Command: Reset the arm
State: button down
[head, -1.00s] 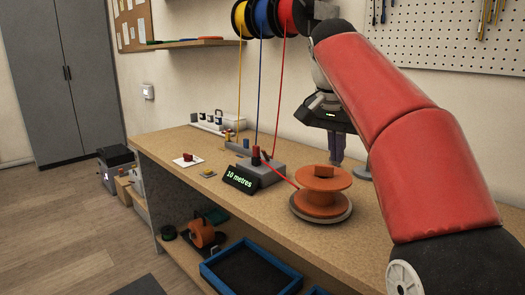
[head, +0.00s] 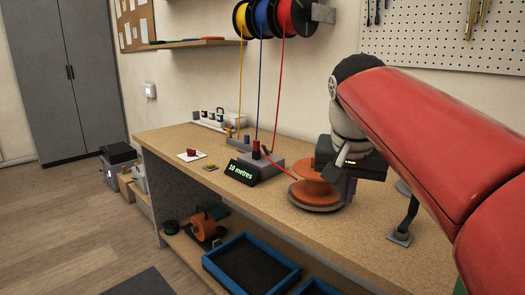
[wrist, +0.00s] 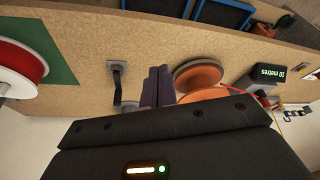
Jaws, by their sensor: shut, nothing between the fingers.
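My gripper (head: 346,187) is in the head view over the right part of the workbench, partly in front of an orange spool (head: 313,190) on a round base. In the wrist view my gripper's dark purple fingers (wrist: 158,88) are together with nothing between them. The orange spool also shows in the wrist view (wrist: 200,76), just beside the fingers; I cannot tell whether they touch it. A red wire (head: 280,165) runs to the spool from a grey block with a display (head: 243,172) reading "10 metres".
Yellow, blue and red wire reels (head: 262,18) hang on the wall. A black stand (head: 402,233) stands on the bench right of my gripper. In the wrist view a red-and-white reel (wrist: 22,68) lies on a green mat (wrist: 50,45). Blue trays (head: 250,262) sit below the bench.

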jog(key=s+f+n+t+y, duration=0.1)
jog(key=s+f+n, duration=0.3)
jog(key=s+f, duration=1.2)
notch_tip(320, 180, down, 3)
jog(key=shift+f+t, duration=0.2)
jog(key=shift+t, duration=0.2)
